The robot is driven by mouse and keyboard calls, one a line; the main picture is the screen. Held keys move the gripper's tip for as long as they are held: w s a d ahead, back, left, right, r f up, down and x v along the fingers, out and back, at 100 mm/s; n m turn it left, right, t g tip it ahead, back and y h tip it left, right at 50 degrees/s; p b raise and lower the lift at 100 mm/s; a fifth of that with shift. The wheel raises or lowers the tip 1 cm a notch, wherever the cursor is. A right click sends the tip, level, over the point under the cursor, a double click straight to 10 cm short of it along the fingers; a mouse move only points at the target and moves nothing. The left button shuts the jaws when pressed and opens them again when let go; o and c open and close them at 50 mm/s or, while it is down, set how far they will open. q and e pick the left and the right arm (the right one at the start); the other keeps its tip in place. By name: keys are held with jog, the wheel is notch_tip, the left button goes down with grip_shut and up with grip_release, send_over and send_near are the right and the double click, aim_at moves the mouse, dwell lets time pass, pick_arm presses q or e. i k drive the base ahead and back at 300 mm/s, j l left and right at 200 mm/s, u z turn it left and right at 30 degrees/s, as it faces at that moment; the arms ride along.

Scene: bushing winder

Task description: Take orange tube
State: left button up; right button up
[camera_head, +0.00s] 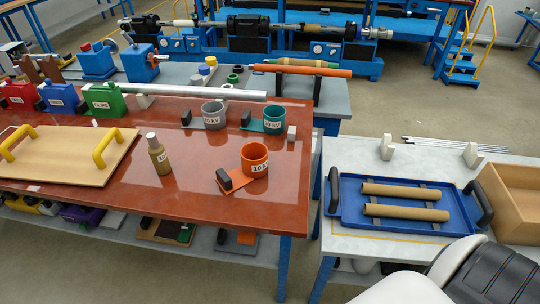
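A long orange tube (325,72) lies on the grey table at the back, right of the middle of the picture. It lies roughly level across the table, and its right end reaches near the table's right edge. A brownish tube with green parts (300,63) lies just behind it, close alongside. An orange cup labelled 10 kV (254,160) stands on an orange base with a black handle on the red table. Neither of my grippers is in view, and nothing is seen touching the orange tube.
The red table (200,220) holds a board with yellow handles (75,155), a small bottle (159,155) and other cups. A long silver bar (195,91) lies in front of the orange tube. A blue tray (345,222) holds two brown tubes.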

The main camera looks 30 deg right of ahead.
aim_at(254, 154)
jog(key=z, duration=0.8)
